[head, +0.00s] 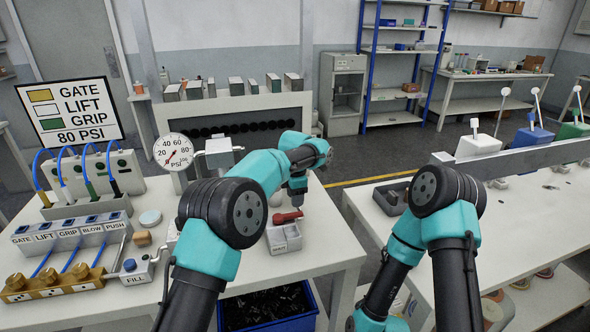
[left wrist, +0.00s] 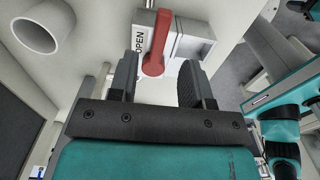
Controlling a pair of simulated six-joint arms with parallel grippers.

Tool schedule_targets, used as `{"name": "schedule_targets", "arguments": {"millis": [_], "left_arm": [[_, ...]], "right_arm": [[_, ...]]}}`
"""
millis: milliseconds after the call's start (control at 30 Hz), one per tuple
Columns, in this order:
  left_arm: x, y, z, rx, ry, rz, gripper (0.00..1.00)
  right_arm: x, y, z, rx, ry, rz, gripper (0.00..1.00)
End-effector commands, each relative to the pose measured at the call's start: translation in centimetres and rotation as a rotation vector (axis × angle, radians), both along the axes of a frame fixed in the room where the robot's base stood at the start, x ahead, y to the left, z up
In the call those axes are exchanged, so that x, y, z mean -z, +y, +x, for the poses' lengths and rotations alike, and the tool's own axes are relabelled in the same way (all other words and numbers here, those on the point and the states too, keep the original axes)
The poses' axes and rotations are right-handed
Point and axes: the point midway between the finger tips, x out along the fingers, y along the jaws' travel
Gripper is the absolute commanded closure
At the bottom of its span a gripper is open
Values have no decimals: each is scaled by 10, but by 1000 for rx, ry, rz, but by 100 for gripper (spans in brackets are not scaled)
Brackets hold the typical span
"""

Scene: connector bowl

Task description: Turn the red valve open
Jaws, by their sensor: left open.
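The red valve handle (head: 287,216) sits on a white valve block (head: 283,240) near the front right of the left table. My left gripper (head: 297,200) is above the valve, pointing down. In the left wrist view its two fingers (left wrist: 157,82) are open, with the handle's near end showing between them. I cannot tell whether they touch it. My right arm shows at the right, but its gripper is not seen.
A pressure gauge (head: 173,152) stands left of my left arm. A row of labelled switches (head: 72,232) and a hose manifold (head: 92,170) fill the table's left side. A blue bin (head: 268,310) sits below the front edge. A white cylinder (left wrist: 38,28) is near the gripper.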

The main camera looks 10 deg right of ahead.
Motion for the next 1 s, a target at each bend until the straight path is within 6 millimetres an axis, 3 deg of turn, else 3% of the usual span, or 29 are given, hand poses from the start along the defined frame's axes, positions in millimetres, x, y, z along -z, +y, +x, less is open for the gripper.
{"name": "schedule_targets", "arguments": {"millis": [400,500,700,1000], "left_arm": [[-82,0,0,-1,-2,-3,55],[-94,0,0,-1,-1,-2,55],[-108,0,0,-1,1,0,55],[-110,0,0,-1,1,0,55]], "right_arm": [[0,0,0,0,0,0,57],[0,0,0,0,0,0,57],[0,0,0,0,0,0,57],[0,0,0,0,0,0,57]]}}
